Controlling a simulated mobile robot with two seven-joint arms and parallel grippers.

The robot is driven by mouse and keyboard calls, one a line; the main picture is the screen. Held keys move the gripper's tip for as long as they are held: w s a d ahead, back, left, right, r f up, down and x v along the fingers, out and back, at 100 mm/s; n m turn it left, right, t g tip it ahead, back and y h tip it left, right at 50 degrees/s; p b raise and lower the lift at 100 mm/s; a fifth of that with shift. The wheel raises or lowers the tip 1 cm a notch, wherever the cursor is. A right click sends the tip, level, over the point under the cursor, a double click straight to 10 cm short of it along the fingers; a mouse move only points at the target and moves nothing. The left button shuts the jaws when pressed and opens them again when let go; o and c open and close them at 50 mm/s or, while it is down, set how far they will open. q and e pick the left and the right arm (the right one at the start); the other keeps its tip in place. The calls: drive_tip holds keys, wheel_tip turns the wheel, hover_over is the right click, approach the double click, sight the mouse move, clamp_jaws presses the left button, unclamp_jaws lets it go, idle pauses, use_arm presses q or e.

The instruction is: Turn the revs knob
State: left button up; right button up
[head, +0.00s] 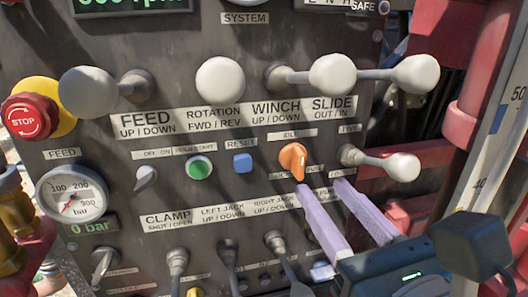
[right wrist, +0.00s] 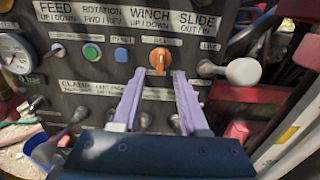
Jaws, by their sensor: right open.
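The orange knob (head: 293,160) sits on the dark control panel under a label that seems to read IDLE. Its pointer end is tilted; the label below it is partly hidden. It also shows in the right wrist view (right wrist: 159,60), just beyond the fingertips. My right gripper (head: 320,185) has two lilac fingers, spread apart and empty. In the head view the left fingertip is just below the knob and the other is to its lower right. In the right wrist view the gripper (right wrist: 159,74) points at the knob from below. My left gripper is not in view.
Grey ball-ended levers (head: 220,79) stick out above the knob. Another lever (head: 402,166) juts out at its right. A blue reset button (head: 242,163), a green button (head: 199,167) and a red stop button (head: 30,117) lie to the left. More levers (head: 228,250) stand below.

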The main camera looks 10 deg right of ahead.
sight(303, 162)
drive_tip(key=w+p, duration=0.1)
drive_tip(key=w, duration=0.6)
drive_tip(key=shift+w, duration=0.1)
clamp_jaws()
idle(0.4)
